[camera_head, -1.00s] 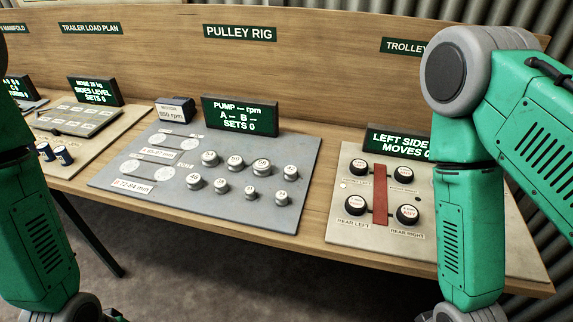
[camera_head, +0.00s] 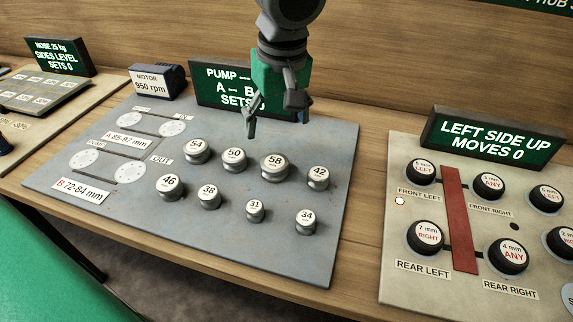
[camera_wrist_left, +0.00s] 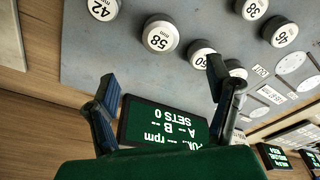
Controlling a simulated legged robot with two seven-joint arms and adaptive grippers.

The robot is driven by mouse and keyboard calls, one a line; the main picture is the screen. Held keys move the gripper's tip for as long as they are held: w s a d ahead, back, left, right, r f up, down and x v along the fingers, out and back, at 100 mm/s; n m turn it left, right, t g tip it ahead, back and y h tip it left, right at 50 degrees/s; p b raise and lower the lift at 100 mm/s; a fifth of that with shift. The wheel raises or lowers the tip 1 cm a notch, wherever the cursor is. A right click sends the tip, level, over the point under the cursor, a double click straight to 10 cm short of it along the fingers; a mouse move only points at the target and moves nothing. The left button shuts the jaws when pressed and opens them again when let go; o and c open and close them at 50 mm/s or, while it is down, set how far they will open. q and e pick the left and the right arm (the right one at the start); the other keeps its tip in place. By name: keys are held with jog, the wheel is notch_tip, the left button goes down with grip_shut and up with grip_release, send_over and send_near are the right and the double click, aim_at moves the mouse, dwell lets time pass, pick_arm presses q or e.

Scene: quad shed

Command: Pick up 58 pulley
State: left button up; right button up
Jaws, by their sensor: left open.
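The 58 pulley (camera_head: 275,166) is a silver disc with a white numbered top. It stands on the grey pulley board (camera_head: 325,245), in the back row between the 50 pulley (camera_head: 233,158) and the 42 pulley (camera_head: 318,177). My left gripper (camera_head: 277,121) is open and empty, above the back of the board, just behind the 58 pulley and apart from it. In the left wrist view the 58 pulley (camera_wrist_left: 160,36) shows upside down, ahead of the open fingers (camera_wrist_left: 161,75) and roughly between them. My right gripper is out of view.
The pump display (camera_head: 215,80) stands close behind the gripper. Other pulleys, such as the 54 (camera_head: 197,150) and 38 (camera_head: 209,196), stand nearby. A motor box (camera_head: 157,82) is at the back left, and the trolley panel (camera_head: 400,270) with black knobs is at right.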

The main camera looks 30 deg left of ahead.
pick_arm(q)
jog(key=b, duration=0.1)
send_over(276, 163)
jog(key=d, duration=0.2)
notch_tip(276, 163, down, 5)
jog(key=shift+s+f, duration=0.1)
jog(key=shift+s, duration=0.05)
jog(key=a+f, duration=0.3)
jog(key=shift+f+b, duration=0.2)
jog(key=shift+b, duration=0.15)
jog(key=f, duration=0.2)
jog(key=f+b, duration=0.1)
jog(key=shift+w+d+f, duration=0.15)
jog(key=shift+w+f, duration=0.05)
jog(key=shift+w, duration=0.05)
jog(key=shift+d, duration=0.6)
jog(key=shift+a, duration=0.3)
jog(key=c, duration=1)
jog(key=shift+a, duration=0.25)
jog(key=c, duration=0.4)
jog(key=shift+s+a+f, duration=0.1)
jog(key=shift+a, duration=0.05)
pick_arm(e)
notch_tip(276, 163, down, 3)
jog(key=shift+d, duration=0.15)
